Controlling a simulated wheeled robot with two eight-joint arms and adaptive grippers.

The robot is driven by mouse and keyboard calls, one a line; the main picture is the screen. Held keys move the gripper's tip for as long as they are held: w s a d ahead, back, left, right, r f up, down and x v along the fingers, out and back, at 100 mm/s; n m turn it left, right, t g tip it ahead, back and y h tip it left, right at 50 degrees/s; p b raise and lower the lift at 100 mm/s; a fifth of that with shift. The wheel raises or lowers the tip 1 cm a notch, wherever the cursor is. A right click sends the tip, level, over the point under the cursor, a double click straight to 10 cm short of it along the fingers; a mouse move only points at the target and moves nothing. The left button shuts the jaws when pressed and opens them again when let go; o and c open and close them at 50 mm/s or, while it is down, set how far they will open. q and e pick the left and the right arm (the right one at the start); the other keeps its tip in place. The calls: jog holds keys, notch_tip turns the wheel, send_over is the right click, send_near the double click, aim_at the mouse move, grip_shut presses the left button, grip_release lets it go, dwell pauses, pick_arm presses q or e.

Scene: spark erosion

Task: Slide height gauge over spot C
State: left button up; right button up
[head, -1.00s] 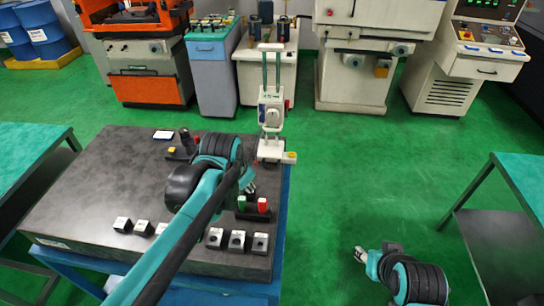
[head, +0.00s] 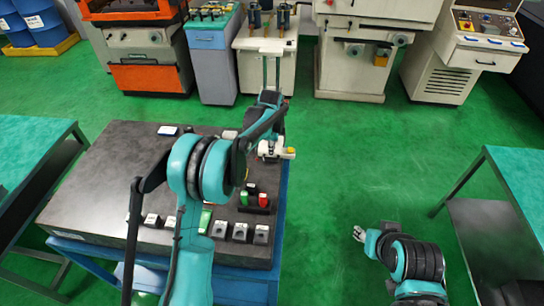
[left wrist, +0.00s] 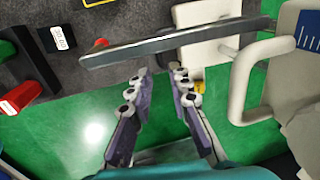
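The height gauge (head: 277,73) stands upright at the right edge of the dark surface plate (head: 112,180). Its twin columns show above my left gripper (head: 269,98), and its pale base shows below; my arm hides its middle. In the left wrist view, my left gripper (left wrist: 161,78) is open, its two fingers apart with nothing clamped. A long grey bar (left wrist: 170,43) crosses just beyond the fingertips, and the gauge's white loop handle (left wrist: 245,85) is to the right. My right gripper (head: 359,233) is low over the floor, too small to judge. I cannot make out spot C.
Several small dark blocks with pale tops (head: 240,231) line the plate's front edge. A holder with green and red pieces (head: 264,200) sits near the right edge. A white card (head: 168,130) lies at the back.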

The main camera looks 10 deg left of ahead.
aim_at(272, 162)
pick_arm(q)
jog(key=f, duration=0.4)
jog(key=w+f, duration=0.1)
jog(key=f, duration=0.2)
jog(key=shift+b, duration=0.3)
jog(key=shift+w, duration=0.1)
jog(key=shift+a+r, duration=0.1)
grip_shut()
